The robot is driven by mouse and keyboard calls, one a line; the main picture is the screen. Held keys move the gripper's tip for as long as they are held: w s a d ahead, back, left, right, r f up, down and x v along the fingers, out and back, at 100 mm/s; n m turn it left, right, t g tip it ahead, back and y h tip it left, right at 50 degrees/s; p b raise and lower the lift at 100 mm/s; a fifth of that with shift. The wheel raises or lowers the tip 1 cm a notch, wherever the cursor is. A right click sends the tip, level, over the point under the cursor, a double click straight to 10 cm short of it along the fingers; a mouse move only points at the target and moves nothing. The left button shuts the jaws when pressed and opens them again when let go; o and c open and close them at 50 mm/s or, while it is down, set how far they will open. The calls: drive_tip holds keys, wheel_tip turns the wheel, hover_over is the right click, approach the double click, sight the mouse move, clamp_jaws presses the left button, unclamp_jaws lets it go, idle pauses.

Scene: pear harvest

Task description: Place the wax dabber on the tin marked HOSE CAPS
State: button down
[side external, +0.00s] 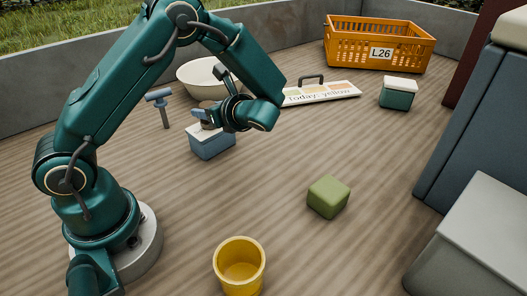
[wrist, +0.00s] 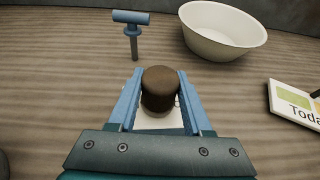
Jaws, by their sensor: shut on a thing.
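My gripper (wrist: 160,98) is shut on the wax dabber (wrist: 160,88), a dark brown, round-topped piece between the two blue fingers. In the side view my gripper (side external: 203,116) is low, right over a blue tin with a white lid (side external: 213,145). The fingers and wrist hide most of the dabber there. In the wrist view the white lid (wrist: 158,123) shows beneath the dabber, with a bit of dark marking that I cannot read. I cannot tell whether the dabber touches the lid. A teal tin with a white lid (side external: 398,94) stands far right; no marking is readable on it.
A blue T-shaped tool (side external: 160,107) stands left of the blue tin. A cream bowl (side external: 190,76) and a "Today: yellow" board (side external: 335,93) lie behind. An orange crate marked L26 (side external: 345,50) is at the back. A green block (side external: 328,197) and yellow cup (side external: 239,267) are in front.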

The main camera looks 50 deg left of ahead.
drive_tip(key=shift+f, duration=0.15)
drive_tip(key=shift+c, duration=1.7)
unclamp_jaws()
drive_tip(key=shift+d+r, duration=0.1)
drive_tip(key=shift+r, duration=0.15)
drive_tip(key=v, duration=1)
drive_tip(key=s+d+r+n+t+h, duration=0.1)
drive_tip(key=s+d+n+h, duration=0.3)
drive_tip(key=n, duration=0.5)
drive_tip(key=s+d+r+n+t+h, duration=0.2)
drive_tip(key=s+d+n+t+h, duration=0.2)
drive_tip(key=s+n+h, duration=0.3)
drive_tip(key=n+h, duration=0.2)
drive_tip(key=shift+s+d+r+t+h, duration=0.3)
drive_tip(key=shift+s+r, duration=0.05)
